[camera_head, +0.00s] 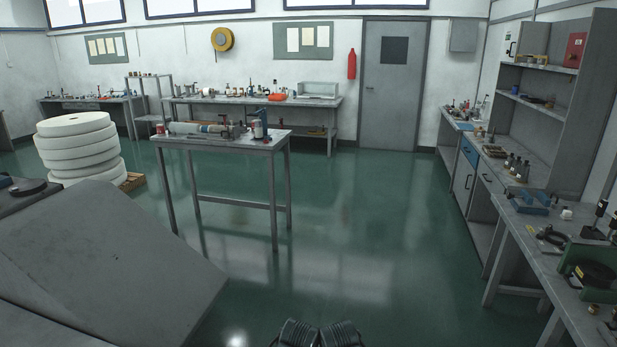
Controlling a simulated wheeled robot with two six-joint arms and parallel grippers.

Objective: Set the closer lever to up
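I cannot make out a closer lever in the camera_head view. A green bench device (571,258) with a dark round part stands at the right edge, partly cut off by the frame. Whether it carries the lever, I cannot tell. A large grey machine with a sloping panel (110,255) fills the lower left; no lever is clear on its visible part. Two dark ribbed parts, which look like mine, show at the bottom middle. No gripper fingers can be made out there.
A steel table (222,142) with tools stands mid-floor. White stacked rolls (77,145) sit on a pallet at left. Benches line the back wall and right side, with a right workbench (520,240) close by. The green floor (350,220) is clear ahead to the grey door (394,85).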

